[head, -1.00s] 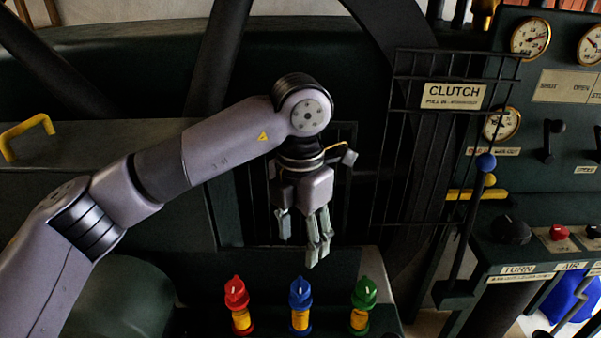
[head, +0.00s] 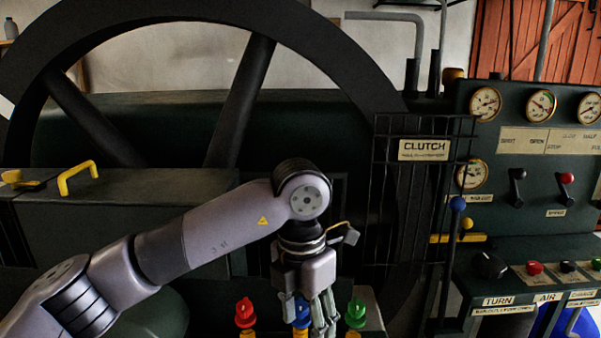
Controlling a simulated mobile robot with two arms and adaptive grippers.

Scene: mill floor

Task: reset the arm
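My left arm comes in from the left, bent at the elbow, with its forearm hanging down. My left gripper (head: 306,318) points down with its fingers spread apart, and I see nothing held between them. The lower fingertips are near the bottom edge of the head view. The gripper overlaps a blue-topped fitting (head: 301,314) and partly hides it; the depth between them is unclear. A red-topped fitting (head: 245,313) shows to its left and a green-topped one (head: 355,314) to its right. My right arm and gripper are not in view.
A large dark flywheel (head: 240,100) stands behind the arm. A wire guard with a CLUTCH sign (head: 424,150) and a blue-knobbed lever (head: 457,204) are to the right. Beyond them is a control panel (head: 515,185) with gauges. A yellow handle (head: 77,177) sits on a box at left.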

